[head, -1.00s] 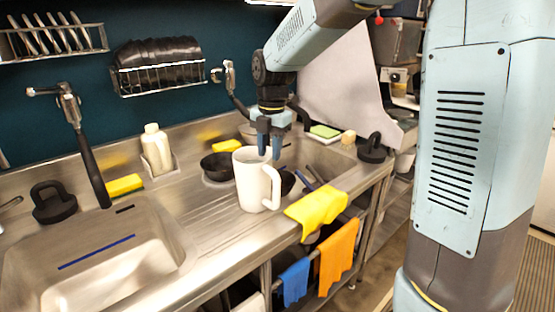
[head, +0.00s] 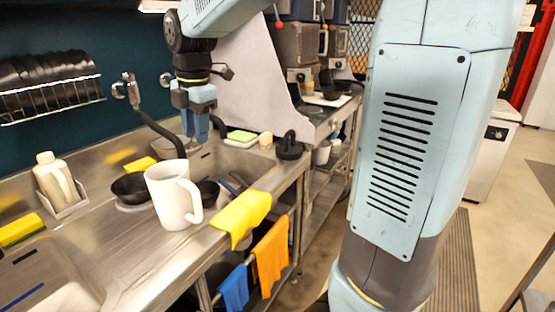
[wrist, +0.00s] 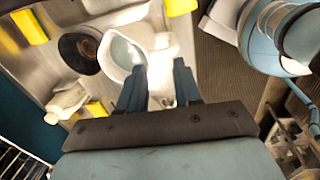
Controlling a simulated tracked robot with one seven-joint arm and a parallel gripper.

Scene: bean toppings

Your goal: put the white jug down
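The white jug (head: 171,196) stands upright on the steel counter (head: 120,262) near its front edge, with its handle to the right. My gripper (head: 198,138) is above and slightly right of the jug's rim, with a gap between fingertips and jug. In the wrist view my gripper (wrist: 160,66) has its two fingers apart and nothing held between them. The jug (wrist: 115,50) shows there just beyond the fingers, its open mouth facing the camera. The fingers hide part of it.
A dark pan (head: 130,190) stands left of the jug, and a yellow cloth (head: 241,215) drapes over the counter edge to its right. A soap bottle (head: 56,180) stands further left. A sink is at the lower left.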

